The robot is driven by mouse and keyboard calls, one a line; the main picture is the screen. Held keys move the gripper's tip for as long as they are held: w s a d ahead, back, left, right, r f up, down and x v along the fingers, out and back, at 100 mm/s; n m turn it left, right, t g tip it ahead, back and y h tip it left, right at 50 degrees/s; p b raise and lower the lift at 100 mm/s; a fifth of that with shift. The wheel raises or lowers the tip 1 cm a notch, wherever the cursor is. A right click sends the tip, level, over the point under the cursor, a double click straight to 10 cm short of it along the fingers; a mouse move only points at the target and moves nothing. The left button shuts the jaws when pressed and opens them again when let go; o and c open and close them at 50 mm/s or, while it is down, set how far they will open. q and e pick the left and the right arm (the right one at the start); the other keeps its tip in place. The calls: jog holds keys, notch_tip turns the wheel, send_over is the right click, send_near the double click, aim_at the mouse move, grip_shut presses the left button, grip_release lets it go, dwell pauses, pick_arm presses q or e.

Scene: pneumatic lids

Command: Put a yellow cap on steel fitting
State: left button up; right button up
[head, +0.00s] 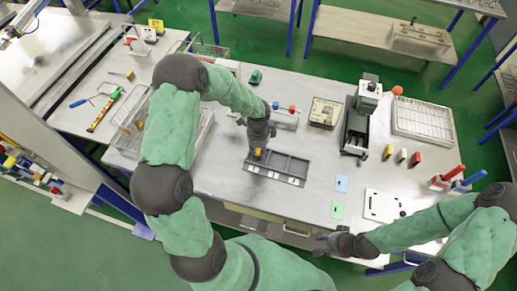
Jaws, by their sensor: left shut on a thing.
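My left gripper (258,146) points down over the left part of a grey compartment tray (292,166) on the steel table. It is shut on a small yellow cap (258,153); its fingers hide part of the cap. I cannot tell whether the cap touches the tray. Behind the gripper, a light rack (287,122) carries a red and a blue cap on top. I cannot make out which part is the steel fitting. My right gripper (322,243) is at the table's front edge, apart from these things; its fingers are too small to read.
A black and grey machine (357,127) stands right of the rack, with small yellow, white and red pieces beside it. A white wire tray (422,121) and a white plate (381,206) lie further right. Wire baskets (130,112) stand left. Blue and green cards lie front centre.

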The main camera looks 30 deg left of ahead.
pick_arm(q)
jog(key=o, duration=0.8)
jog(key=shift+c, duration=0.2)
jog(key=o, duration=0.4)
jog(key=shift+r+p, duration=2.75)
jog(key=shift+r, duration=0.8)
jog(key=shift+s+f, duration=0.1)
jog(key=shift+f, duration=0.05)
